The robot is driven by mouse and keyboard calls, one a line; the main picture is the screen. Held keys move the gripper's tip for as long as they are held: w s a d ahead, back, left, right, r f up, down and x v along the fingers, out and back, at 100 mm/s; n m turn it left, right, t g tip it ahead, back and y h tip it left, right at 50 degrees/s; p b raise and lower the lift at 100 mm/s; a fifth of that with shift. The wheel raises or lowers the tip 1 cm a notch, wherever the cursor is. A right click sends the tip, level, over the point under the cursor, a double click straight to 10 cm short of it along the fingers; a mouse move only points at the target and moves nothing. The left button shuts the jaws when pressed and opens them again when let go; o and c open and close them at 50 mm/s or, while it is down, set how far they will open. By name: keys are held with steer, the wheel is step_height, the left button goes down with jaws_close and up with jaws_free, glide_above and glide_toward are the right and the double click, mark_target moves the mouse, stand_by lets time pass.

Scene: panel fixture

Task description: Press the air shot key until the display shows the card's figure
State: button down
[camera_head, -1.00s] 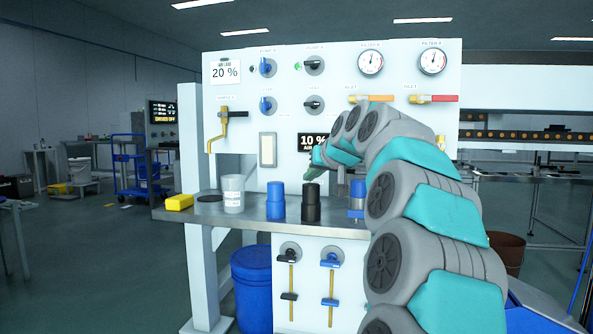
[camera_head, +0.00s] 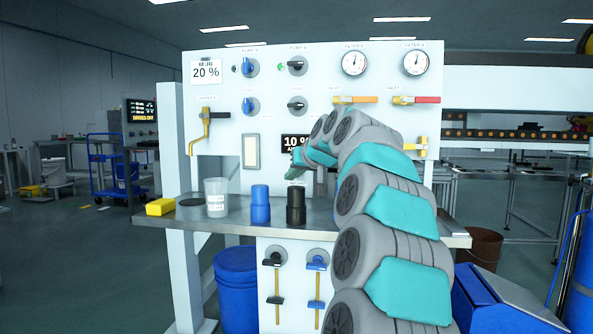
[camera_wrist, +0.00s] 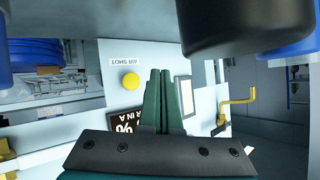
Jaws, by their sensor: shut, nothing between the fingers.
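The card (camera_head: 207,71) at the panel's upper left reads 20 %. The dark display (camera_head: 292,141) reads 10 % and is partly covered by my arm. In the wrist view, which is turned over, the air shot key (camera_wrist: 130,81) is a round yellow button beside its AIR SHOT label (camera_wrist: 126,62). The display (camera_wrist: 124,122) also shows there, partly hidden by my gripper. My gripper (camera_wrist: 160,73) is shut and empty, its fingertips beside the key in the picture, apart from it. In the head view my gripper (camera_head: 297,163) is just below the display; the key is hidden there.
A shelf (camera_head: 345,222) below the panel holds a yellow block (camera_head: 160,207), a clear cup (camera_head: 216,198), a blue cylinder (camera_head: 260,205) and a black cylinder (camera_head: 296,206). The black cylinder looms close in the wrist view (camera_wrist: 225,25). Valves and gauges surround the display.

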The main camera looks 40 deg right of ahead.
steer(key=w+d+p, duration=0.2)
steer(key=w+d, duration=0.1)
steer(key=shift+d+r, duration=0.1)
steer(key=shift+d, duration=0.1)
steer(key=shift+w+d, duration=0.3)
steer(key=shift+d, duration=0.15)
steer(key=shift+w+p, duration=0.1)
steer(key=shift+p, duration=0.3)
stand_by(1.2)
steer(key=shift+w+d, duration=0.2)
steer(key=shift+d, duration=0.1)
steer(key=shift+w+d+p, duration=0.35)
steer(key=shift+d+p, duration=0.1)
steer(key=shift+p, duration=0.15)
stand_by(0.8)
steer(key=shift+s+a, duration=0.1)
stand_by(0.3)
steer(key=shift+s+a+b, duration=0.55)
steer(key=shift+a+b, duration=0.1)
steer(key=shift+b, duration=0.05)
steer(key=shift+a, duration=0.1)
